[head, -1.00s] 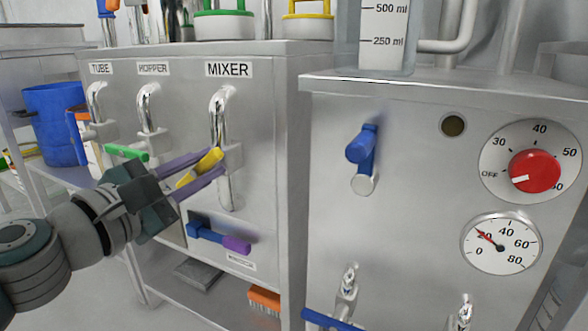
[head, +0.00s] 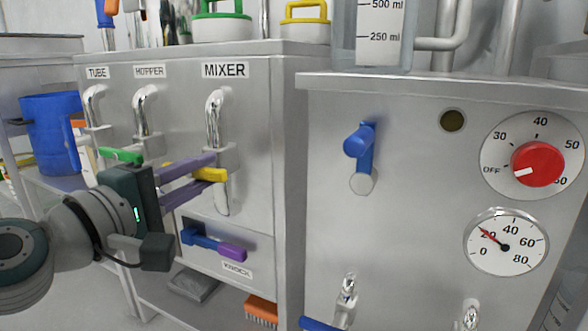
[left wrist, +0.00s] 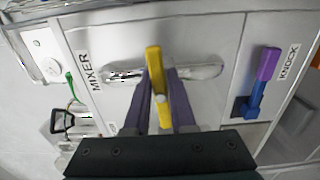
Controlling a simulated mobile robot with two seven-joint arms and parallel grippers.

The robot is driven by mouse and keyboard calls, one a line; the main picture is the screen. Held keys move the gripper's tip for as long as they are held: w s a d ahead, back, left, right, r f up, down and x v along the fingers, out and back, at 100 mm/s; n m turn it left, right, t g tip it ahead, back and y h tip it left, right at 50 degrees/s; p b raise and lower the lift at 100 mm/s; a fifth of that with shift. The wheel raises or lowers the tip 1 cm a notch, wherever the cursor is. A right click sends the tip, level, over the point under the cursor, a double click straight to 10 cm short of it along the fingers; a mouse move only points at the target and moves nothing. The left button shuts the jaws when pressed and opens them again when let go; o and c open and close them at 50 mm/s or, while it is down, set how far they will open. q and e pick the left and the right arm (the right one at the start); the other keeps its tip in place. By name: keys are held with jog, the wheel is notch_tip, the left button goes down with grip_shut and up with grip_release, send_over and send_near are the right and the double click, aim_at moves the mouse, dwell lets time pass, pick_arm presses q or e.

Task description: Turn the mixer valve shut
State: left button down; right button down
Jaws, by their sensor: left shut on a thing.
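The mixer valve has a yellow handle (head: 210,174) on a chrome pipe (head: 216,120) under the MIXER label (head: 225,70). The handle now lies close to level, crosswise to the upright pipe. My left gripper (head: 212,171) is shut on the handle, its purple fingers above and below it. In the left wrist view, the yellow handle (left wrist: 155,75) stands between the two fingers of the gripper (left wrist: 160,82) and crosses the pipe (left wrist: 205,72). The fingers hide part of the handle. My right gripper is out of view.
The green hopper handle (head: 122,157) is close to the left gripper. A blue and purple knock handle (head: 213,243) sits just below. On the right panel are a blue lever (head: 360,145), a red dial (head: 537,164) and a gauge (head: 504,246). A blue jug (head: 50,132) stands at left.

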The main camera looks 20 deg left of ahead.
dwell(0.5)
pick_arm(q)
jog(key=c, duration=0.8)
grip_release()
jog(key=shift+a, duration=0.1)
jog(key=shift+o, duration=0.2)
jog(key=shift+s, duration=0.1)
jog(key=shift+s, duration=0.35)
jog(key=s+b, duration=0.1)
jog(key=s, duration=0.8)
jog(key=shift+a, duration=0.35)
